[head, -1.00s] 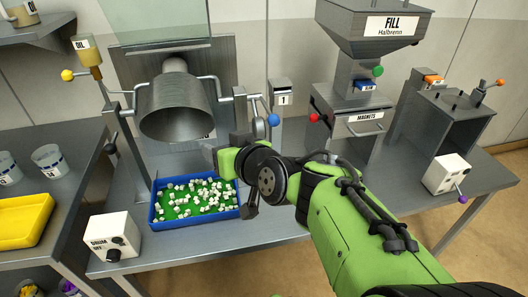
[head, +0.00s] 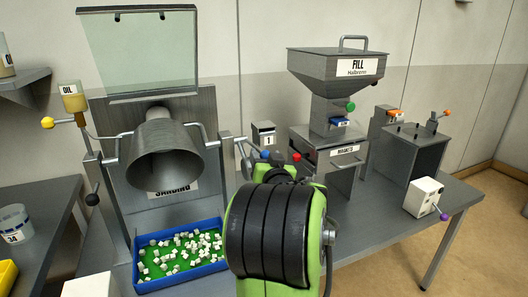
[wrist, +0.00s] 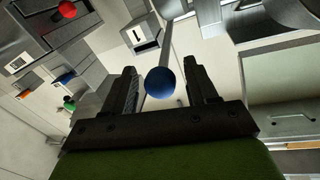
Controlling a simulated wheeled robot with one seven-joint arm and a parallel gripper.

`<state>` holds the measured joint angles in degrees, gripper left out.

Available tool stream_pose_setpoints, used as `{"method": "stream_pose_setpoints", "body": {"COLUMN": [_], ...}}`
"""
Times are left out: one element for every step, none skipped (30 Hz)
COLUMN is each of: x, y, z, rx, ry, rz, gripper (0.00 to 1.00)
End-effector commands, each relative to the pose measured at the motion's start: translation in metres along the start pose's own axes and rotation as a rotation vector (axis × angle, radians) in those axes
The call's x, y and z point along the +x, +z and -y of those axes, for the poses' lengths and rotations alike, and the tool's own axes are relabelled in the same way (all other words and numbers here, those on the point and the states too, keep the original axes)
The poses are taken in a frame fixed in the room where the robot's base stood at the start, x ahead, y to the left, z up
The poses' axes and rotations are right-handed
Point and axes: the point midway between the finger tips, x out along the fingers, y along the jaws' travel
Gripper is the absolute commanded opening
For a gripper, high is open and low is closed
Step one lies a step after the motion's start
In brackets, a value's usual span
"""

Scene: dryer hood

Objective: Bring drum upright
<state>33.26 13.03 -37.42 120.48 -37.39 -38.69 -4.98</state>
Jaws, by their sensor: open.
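The grey metal drum (head: 165,155) hangs in its frame, tilted, with its open mouth facing forward and down over the blue tray (head: 139,283). A lever with a blue ball knob (head: 265,154) stands to the right of the drum. In the wrist view the blue knob (wrist: 160,81) lies between the two fingers of my open gripper (wrist: 160,73), with gaps on both sides. Its rod runs away from the knob between the fingertips. In the head view my arm hides the gripper.
The tray under the drum holds many white cubes on a green bottom. A raised clear guard (head: 140,55) stands above the drum. A black knob (head: 92,199) is at its left. The fill hopper (head: 335,68) and a red knob (head: 296,157) are to the right.

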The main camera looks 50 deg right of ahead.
Motion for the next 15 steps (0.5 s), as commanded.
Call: {"method": "stream_pose_setpoints", "body": {"x": [0.009,0.013,0.018,0.021,0.022,0.024,0.025,0.025,0.026,0.025,0.025,0.025,0.025,0.025,0.025], "y": [0.000,0.000,-0.001,0.000,0.000,0.000,0.000,0.000,0.000,0.000,0.000,0.000,0.000,0.000,0.000], "z": [0.000,0.000,0.000,0.000,0.000,0.000,0.000,0.000,0.000,0.000,0.000,0.000,0.000,0.000,0.000], "rx": [-0.004,-0.002,-0.002,-0.001,0.000,-0.001,-0.001,0.000,0.000,0.000,0.000,0.000,0.000,0.000,0.000], "ry": [0.000,0.000,0.000,0.000,0.000,0.000,0.000,0.001,0.001,0.001,0.001,0.001,0.000,0.000,0.000], "rz": [0.002,0.002,0.001,0.001,0.001,0.000,0.000,0.000,0.000,0.000,0.000,0.000,0.000,0.000,0.000], "gripper": [0.58,0.58,0.58,0.58,0.58,0.58,0.58,0.58,0.58,0.58,0.58,0.58,0.58,0.54,0.48]}}
